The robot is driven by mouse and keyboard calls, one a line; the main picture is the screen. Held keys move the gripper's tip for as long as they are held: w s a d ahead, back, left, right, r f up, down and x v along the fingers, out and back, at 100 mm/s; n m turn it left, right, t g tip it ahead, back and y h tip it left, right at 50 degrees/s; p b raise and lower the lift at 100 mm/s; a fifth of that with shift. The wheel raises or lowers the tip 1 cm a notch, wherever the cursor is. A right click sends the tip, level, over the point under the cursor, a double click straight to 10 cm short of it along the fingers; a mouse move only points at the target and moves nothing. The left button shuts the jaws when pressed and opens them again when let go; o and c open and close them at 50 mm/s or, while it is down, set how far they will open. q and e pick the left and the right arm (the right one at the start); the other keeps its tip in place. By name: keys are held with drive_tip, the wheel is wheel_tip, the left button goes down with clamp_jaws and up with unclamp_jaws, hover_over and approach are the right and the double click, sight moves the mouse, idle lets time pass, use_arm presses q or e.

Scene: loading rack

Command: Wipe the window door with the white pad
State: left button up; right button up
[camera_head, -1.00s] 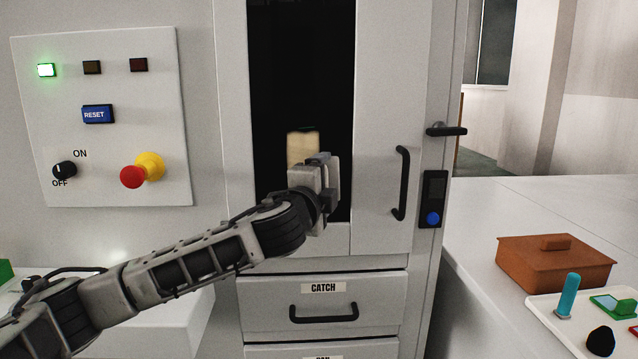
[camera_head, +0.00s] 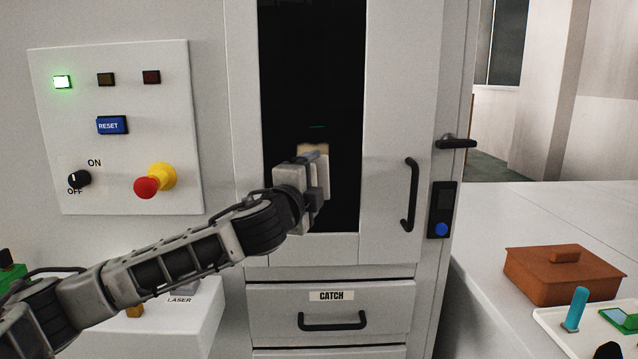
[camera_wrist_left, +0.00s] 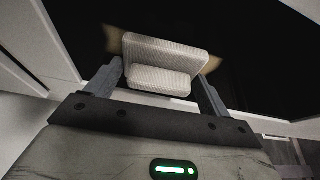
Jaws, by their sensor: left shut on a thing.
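The window door (camera_head: 385,120) is a tall pale door with a dark glass pane (camera_head: 312,75) and a black handle (camera_head: 411,194) at its right. My left gripper (camera_head: 312,170) is in front of the lower part of the pane. It is shut on the white pad, whose pale upper edge (camera_head: 313,149) shows beyond the fingers. In the left wrist view the pad (camera_wrist_left: 163,63) sits between the two fingers, its face turned to the dark pane. Whether it touches the glass I cannot tell. My right gripper is not in view.
A control panel (camera_head: 120,190) with a red and yellow knob is at the left. A drawer marked CATCH (camera_head: 375,297) is below the door. At the right, a brown lidded box (camera_head: 560,277) and a white tray (camera_head: 560,333) with small items stand on a counter.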

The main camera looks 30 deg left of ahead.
sight(313, 164)
use_arm(q)
drive_tip(key=shift+w+d+r+p, duration=0.1)
drive_tip(key=shift+r+p, duration=1.4)
drive_tip(key=shift+p, duration=0.45)
drive_tip(key=shift+w+d+p, duration=0.3)
drive_tip(key=shift+w+d, duration=0.15)
drive_tip(key=shift+d, duration=0.3)
drive_tip(key=shift+w+d+p, duration=0.25)
drive_tip(key=shift+w+d, duration=0.2)
drive_tip(key=shift+d, duration=0.25)
drive_tip(key=shift+s+d+f, duration=0.1)
drive_tip(key=shift+s+d, duration=0.15)
drive_tip(key=shift+s, duration=0.05)
drive_tip(key=shift+s+d+p, duration=0.15)
drive_tip(key=shift+s+d, duration=0.3)
drive_tip(key=shift+s, duration=0.25)
drive_tip(key=shift+s+d+p, duration=0.15)
drive_tip(key=shift+s+d, duration=0.25)
drive_tip(key=shift+s, duration=0.35)
drive_tip(key=shift+s+d+p, duration=0.15)
drive_tip(key=shift+s+d, duration=0.3)
drive_tip(key=shift+s, duration=0.25)
